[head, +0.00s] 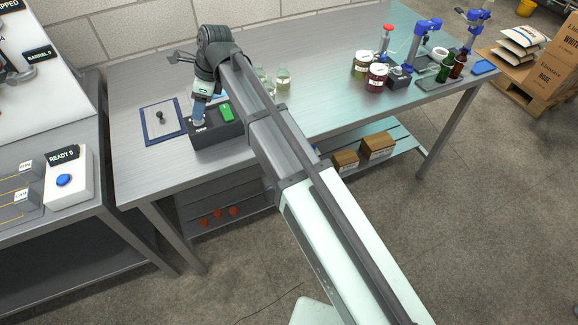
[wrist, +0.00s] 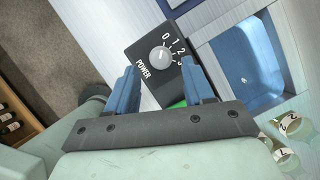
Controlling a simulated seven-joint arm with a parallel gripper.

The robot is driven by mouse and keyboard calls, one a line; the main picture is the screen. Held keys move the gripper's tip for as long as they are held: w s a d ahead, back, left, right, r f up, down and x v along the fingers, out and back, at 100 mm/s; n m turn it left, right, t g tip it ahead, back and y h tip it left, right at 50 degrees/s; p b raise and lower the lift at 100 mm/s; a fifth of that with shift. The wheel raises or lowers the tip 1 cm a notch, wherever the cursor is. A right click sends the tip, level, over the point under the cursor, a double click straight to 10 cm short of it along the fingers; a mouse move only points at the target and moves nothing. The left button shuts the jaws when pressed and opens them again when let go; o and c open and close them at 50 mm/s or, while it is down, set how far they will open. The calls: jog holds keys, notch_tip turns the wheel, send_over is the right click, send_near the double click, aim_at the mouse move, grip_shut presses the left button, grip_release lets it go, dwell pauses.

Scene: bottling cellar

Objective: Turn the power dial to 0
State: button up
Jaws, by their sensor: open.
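The power dial (wrist: 163,58) is a round light-grey knob on a dark box (wrist: 138,48) marked POWER, with the numbers 0 to 3 around it. I cannot tell for sure which number its mark points at. My gripper (wrist: 160,68) is open, with its blue fingers on either side of the dial in the wrist view. I cannot tell whether they touch it. In the head view my gripper (head: 198,118) is over the left end of the dark box (head: 217,130) and hides the dial. A green panel (head: 227,113) shows on the box's top.
A blue-edged plate (head: 152,132) with a small dark knob lies left of the box. Small glass jars (head: 282,78) stand behind my arm. Jars, bottles and blue-topped devices (head: 425,32) stand at the table's right end. A READY 0 box (head: 68,185) is on the left bench.

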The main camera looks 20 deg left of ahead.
jog(key=v, duration=1.1)
jog(key=s+d+f+n+h, duration=0.2)
jog(key=s+d+f+n, duration=0.1)
jog(key=d+f, duration=0.7)
jog(key=s+d+f+n+g+h, duration=0.1)
jog(key=s+d+f+n+h, duration=0.1)
jog(key=d+f, duration=0.8)
jog(key=s+d+n, duration=0.1)
jog(key=d+n, duration=0.1)
jog(key=d, duration=0.1)
jog(key=shift+d+f+g, duration=0.3)
jog(key=shift+d+f, duration=0.1)
